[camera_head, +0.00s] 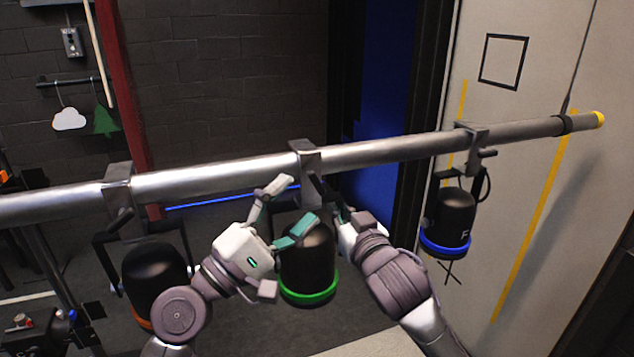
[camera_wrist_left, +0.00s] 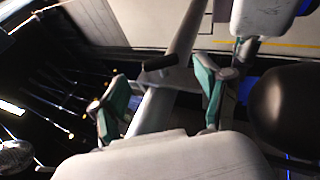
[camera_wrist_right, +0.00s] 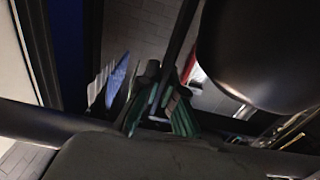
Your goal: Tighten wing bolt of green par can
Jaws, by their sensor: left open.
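The green par can (camera_head: 307,260) is a black can with a green ring, hanging under the pipe from a grey clamp (camera_head: 305,160). My left gripper (camera_head: 289,208) is open beside the clamp, left of the can's upper part. In the left wrist view, a short dark bar (camera_wrist_left: 160,62), which looks like the wing bolt's handle, lies between and beyond the spread fingers (camera_wrist_left: 161,97). My right gripper (camera_head: 338,208) is at the can's upper right, partly hidden. In the right wrist view its fingertips (camera_wrist_right: 160,113) are near a dark bar; whether they grip it is unclear.
A grey pipe (camera_head: 380,151) runs across the view. A blue-ringed par can (camera_head: 450,215) hangs at right and an orange-ringed one (camera_head: 153,272) at left, behind my left arm. A wall (camera_head: 535,100) stands behind at right.

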